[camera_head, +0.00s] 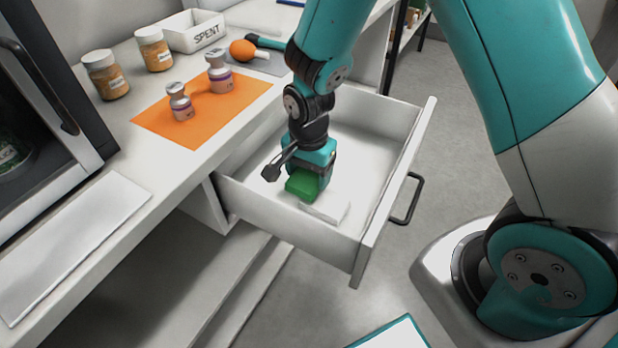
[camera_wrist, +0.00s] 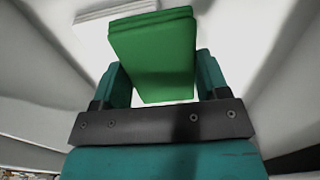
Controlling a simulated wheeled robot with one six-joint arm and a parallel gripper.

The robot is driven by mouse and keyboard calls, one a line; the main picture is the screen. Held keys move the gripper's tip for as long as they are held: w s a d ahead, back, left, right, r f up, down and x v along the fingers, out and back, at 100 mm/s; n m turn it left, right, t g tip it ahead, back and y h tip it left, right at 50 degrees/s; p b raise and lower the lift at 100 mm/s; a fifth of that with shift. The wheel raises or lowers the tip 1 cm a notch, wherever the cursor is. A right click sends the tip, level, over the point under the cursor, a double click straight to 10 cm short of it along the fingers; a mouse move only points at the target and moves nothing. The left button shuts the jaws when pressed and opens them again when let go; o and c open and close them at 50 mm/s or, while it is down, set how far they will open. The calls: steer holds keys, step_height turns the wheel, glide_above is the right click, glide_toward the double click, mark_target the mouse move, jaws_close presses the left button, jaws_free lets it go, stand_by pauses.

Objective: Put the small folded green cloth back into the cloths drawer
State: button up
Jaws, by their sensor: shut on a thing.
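The small folded green cloth (camera_head: 302,186) is between the fingers of my gripper (camera_head: 310,178), which is shut on it. The cloth also shows large in the wrist view (camera_wrist: 155,55), between the two teal fingers (camera_wrist: 160,85). The open drawer (camera_head: 234,192) is pulled out from under the counter, and my gripper is down inside its walls. A folded white cloth (camera_head: 328,208) lies on the drawer floor beside the green cloth, and it shows behind the green cloth in the wrist view (camera_wrist: 92,30). I cannot tell whether the green cloth touches the drawer floor.
An orange mat (camera_head: 195,135) with two small vials (camera_head: 180,103) lies on the counter. Two jars (camera_head: 105,76), a white SPENT tray (camera_head: 190,38) and an orange-headed tool (camera_head: 243,50) stand farther back. The drawer's front has a dark handle (camera_head: 412,198). The drawer's back part looks bare.

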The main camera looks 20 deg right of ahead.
mark_target(309, 174)
steer(key=shift+f, duration=0.95)
steer(key=shift+f, duration=0.1)
steer(key=shift+f+b, duration=0.3)
steer(key=shift+f, duration=0.1)
steer(key=o, duration=0.8)
steer(key=shift+o, duration=0.2)
step_height(309, 174, up, 13)
steer(key=p, duration=0.2)
steer(key=s+a+r+n+y, duration=0.2)
steer(key=s+a+r+n, duration=0.1)
steer(key=s+r+n, duration=0.6)
steer(key=shift+r+y, duration=0.3)
steer(key=shift+r, duration=0.2)
steer(key=s+r+n, duration=0.1)
steer(key=s+n, duration=0.2)
steer(key=s+a+r+n+y, duration=0.1)
steer(key=s+r+n, duration=0.1)
steer(key=s+n, duration=0.1)
steer(key=s+r+n, duration=0.1)
steer(key=s+n, duration=0.2)
steer(key=shift+a+r+y, duration=0.25)
steer(key=shift+a+y, duration=0.05)
steer(key=shift+c, duration=0.2)
